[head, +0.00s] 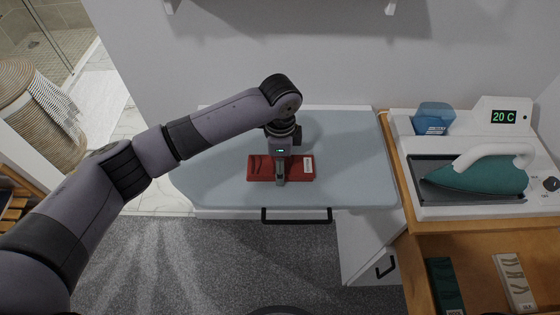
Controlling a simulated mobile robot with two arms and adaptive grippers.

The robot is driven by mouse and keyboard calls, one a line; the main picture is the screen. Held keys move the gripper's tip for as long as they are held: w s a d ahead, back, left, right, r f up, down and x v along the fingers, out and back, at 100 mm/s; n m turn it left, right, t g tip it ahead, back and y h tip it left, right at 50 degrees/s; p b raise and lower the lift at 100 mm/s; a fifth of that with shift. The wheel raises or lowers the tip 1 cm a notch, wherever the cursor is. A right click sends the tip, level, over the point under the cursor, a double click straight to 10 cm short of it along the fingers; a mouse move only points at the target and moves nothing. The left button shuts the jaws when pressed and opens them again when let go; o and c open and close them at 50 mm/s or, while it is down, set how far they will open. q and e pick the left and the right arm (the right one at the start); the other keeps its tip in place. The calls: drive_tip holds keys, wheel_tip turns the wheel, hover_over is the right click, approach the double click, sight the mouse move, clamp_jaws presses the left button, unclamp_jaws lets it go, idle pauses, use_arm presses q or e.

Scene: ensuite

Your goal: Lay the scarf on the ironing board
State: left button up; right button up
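The red scarf (259,172) is a flat folded bundle with a white label at its right end. It lies over the middle of the pale blue-grey ironing board (350,165); I cannot tell whether it touches the board. My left gripper (280,180) points down at the middle of the scarf, and its fingers overlap the scarf's front edge. The gripper body hides part of the scarf, and I cannot tell whether the fingers are closed on it. My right gripper is out of view.
A teal iron (475,178) rests on a white station with a "20 C" display, beside a blue container (433,118), on the wooden counter (470,245) at right. A dark green folded item (444,284) and a pale one (515,282) lie in front. A wicker basket (40,115) stands far left.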

use_arm(q)
drive_tip(key=shift+o, duration=0.9)
wheel_tip(320, 180, up, 12)
drive_tip(key=b, duration=0.2)
drive_tip(key=shift+r, duration=0.15)
